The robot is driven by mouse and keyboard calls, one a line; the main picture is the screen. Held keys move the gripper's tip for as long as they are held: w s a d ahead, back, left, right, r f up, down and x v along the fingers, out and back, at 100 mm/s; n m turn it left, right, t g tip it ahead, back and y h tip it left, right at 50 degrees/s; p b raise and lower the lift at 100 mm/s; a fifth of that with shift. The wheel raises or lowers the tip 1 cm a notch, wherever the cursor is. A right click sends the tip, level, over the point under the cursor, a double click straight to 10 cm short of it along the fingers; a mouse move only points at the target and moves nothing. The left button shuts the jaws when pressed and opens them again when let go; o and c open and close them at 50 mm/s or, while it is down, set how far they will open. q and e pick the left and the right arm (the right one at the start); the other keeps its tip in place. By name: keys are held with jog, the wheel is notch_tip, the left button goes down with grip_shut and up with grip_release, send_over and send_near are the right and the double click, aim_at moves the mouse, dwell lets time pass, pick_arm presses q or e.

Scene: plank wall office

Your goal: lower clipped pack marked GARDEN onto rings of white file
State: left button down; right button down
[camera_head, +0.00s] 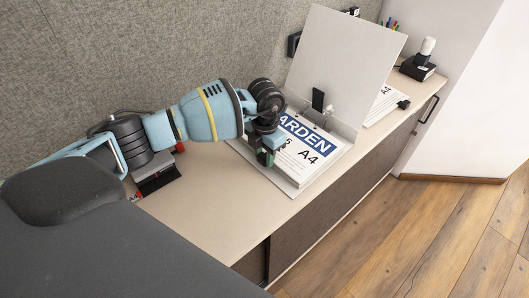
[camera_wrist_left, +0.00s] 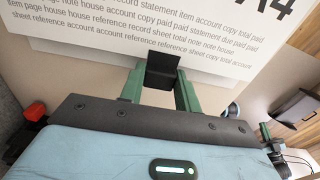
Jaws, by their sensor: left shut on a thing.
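The pack (camera_head: 318,155) is a stack of white A4 sheets with a blue band; "ARDEN" shows, its first letter hidden by my arm. The white file (camera_head: 345,60) stands open with its cover raised behind; its base edge shows around the pack. Small metal parts, perhaps the rings, show by a black clip (camera_head: 318,99) at the pack's far edge. My left gripper (camera_head: 267,157) is at the pack's near-left edge. In the left wrist view its green fingers close on a black clip (camera_wrist_left: 163,70) at the sheets' edge. Whether the pack touches the rings cannot be told.
The file lies on a beige cabinet top (camera_head: 215,215) against a grey wall. Another paper stack (camera_head: 381,104) lies behind right, and a black device with a white knob (camera_head: 419,62) stands beyond it. A black and red item (camera_head: 157,181) is at left. The front-left top is clear.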

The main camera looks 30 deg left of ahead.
pick_arm(q)
jog(key=shift+f, duration=0.2)
jog(key=c, duration=0.9)
grip_release()
jog(key=shift+r, duration=4)
